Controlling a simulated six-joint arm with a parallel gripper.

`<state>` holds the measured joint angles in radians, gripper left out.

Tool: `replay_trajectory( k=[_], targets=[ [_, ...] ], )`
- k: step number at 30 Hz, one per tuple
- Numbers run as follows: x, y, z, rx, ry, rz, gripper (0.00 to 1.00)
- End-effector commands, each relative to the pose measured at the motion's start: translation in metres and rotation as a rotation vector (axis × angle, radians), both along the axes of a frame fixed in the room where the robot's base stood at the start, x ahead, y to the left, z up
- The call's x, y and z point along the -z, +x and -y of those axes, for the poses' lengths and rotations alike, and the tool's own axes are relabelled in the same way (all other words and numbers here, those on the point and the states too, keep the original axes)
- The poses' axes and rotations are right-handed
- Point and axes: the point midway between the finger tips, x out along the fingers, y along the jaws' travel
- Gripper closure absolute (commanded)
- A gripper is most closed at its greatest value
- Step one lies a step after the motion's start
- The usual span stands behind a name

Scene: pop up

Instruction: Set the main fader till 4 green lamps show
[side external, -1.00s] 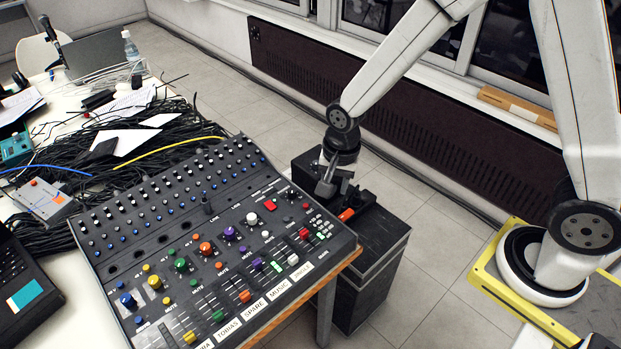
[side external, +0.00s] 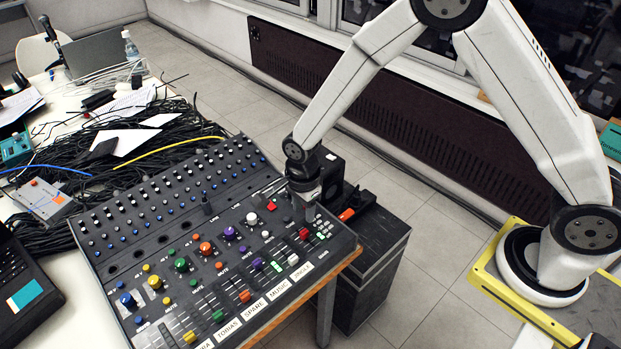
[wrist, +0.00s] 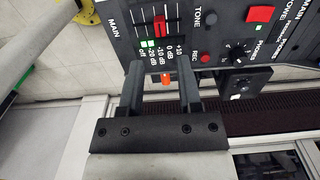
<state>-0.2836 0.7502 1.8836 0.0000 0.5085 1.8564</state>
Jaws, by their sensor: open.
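The black mixing console (side external: 150,250) lies on the table. Its main fader has a red cap (wrist: 160,25), which also shows in the side view (side external: 304,233), near the console's right end. In the wrist view the cap sits around the middle of its scale, beyond my fingertips. Beside the scale, two small lamps (wrist: 147,43) look lit pale green at the "off" end; other lamps are not clearly lit. My gripper (wrist: 161,70) is open and empty, its fingers pointing at the console. In the side view my gripper (side external: 308,212) hangs over the main section, close to the red cap.
A red button (wrist: 260,14), a small red REC button (wrist: 206,58) and black knobs sit beside the fader. Other channel faders with coloured caps (side external: 245,296) line the console's front. Cables (side external: 90,160) cover the table.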

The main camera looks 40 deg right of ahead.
Motion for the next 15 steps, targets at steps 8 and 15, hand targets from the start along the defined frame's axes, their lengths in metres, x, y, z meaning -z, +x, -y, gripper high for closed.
replay_trajectory(
  k=[8,15],
  targets=[
    [0.016,0.000,0.000,-0.001,-0.001,-0.002,0.56],
    [0.040,0.000,0.000,-0.001,0.000,-0.002,0.56]
  ],
)
